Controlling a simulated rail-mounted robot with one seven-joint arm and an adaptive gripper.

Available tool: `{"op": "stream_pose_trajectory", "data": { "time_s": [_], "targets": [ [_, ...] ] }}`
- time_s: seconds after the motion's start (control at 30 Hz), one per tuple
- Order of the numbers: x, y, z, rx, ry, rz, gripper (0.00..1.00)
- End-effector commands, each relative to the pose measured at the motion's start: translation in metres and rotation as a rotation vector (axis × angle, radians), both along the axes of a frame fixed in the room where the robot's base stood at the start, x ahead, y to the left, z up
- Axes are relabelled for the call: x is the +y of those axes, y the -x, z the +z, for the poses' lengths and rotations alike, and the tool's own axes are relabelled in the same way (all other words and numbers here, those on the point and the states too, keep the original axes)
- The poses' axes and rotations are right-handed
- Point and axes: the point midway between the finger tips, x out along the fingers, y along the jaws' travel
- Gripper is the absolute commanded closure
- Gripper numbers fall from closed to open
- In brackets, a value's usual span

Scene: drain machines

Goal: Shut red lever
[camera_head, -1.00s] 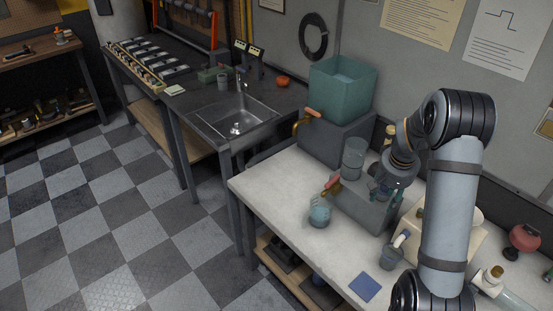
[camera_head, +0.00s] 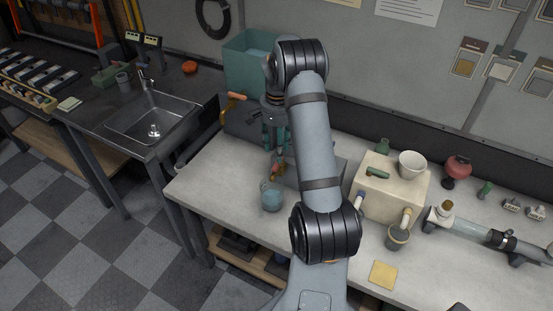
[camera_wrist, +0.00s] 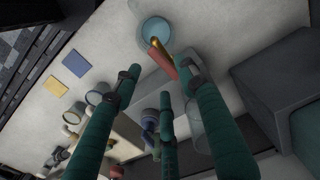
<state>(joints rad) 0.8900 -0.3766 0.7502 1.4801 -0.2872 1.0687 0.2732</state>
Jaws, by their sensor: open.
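The red lever (camera_head: 279,167) is a short red handle above a brass tap on a grey machine (camera_head: 318,177). The lever also shows in the wrist view (camera_wrist: 161,58), with the brass tap end over a blue-grey cup (camera_wrist: 155,31). The cup stands on the table in front of the machine in the head view (camera_head: 271,197). My gripper (camera_head: 277,148) points down, just above and behind the lever, its green fingers apart and empty. Contact cannot be told. My arm hides much of the machine.
Another machine with a teal tank (camera_head: 250,62) and an orange lever (camera_head: 236,96) stands behind to the left. A cream machine (camera_head: 391,190) with a white bowl (camera_head: 412,164) stands to the right. A small cup (camera_head: 397,236) stands at its front. The left front of the table is clear.

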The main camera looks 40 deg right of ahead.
Motion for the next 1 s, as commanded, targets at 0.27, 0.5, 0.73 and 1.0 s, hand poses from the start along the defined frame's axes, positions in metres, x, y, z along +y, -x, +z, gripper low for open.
{"op": "stream_pose_trajectory", "data": {
  "time_s": [0.27, 0.5, 0.73, 1.0],
  "targets": [
    [-0.001, 0.002, -0.045, 0.001, 0.000, -0.001, 0.58],
    [-0.002, 0.001, -0.059, -0.001, 0.002, -0.002, 0.58],
    [-0.002, 0.001, -0.060, -0.002, 0.001, -0.002, 0.59],
    [-0.002, 0.001, -0.059, -0.002, 0.001, -0.002, 0.75]
  ]
}}
